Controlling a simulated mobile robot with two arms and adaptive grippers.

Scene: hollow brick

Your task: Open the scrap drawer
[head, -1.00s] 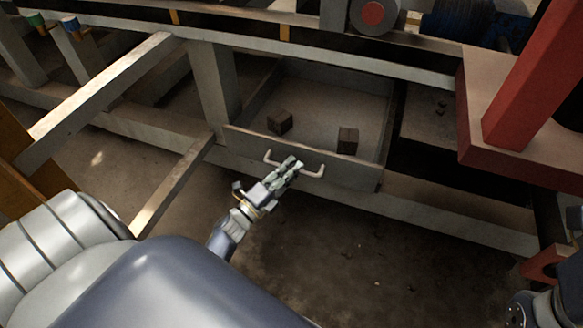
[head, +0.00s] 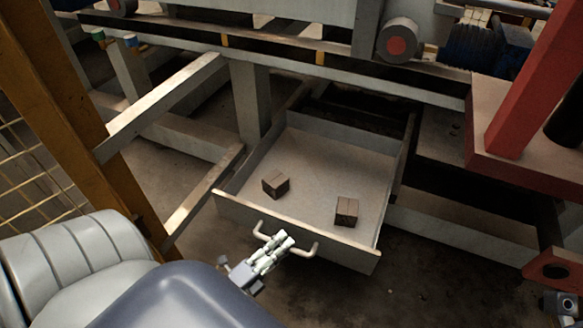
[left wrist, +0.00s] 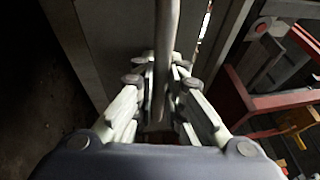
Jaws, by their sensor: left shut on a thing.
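The scrap drawer (head: 345,248) is a grey metal tray, pulled well out from under the machine frame with its inside in view. Its pale bar handle (head: 313,251) is on the front panel. My left gripper (head: 282,240) is shut on the handle near its middle. In the left wrist view the handle bar (left wrist: 167,60) runs upright between the fingers of the left gripper (left wrist: 160,85). Two brown blocks lie on the drawer floor, one on the left (head: 275,182) and one on the right (head: 347,211). The fingers of my right gripper do not show.
A grey post (head: 252,105) stands behind the drawer's left side. A slanted grey beam (head: 165,105) and an orange post (head: 95,120) are at the left. A red frame (head: 515,150) stands at the right. The dark floor in front of the drawer looks clear.

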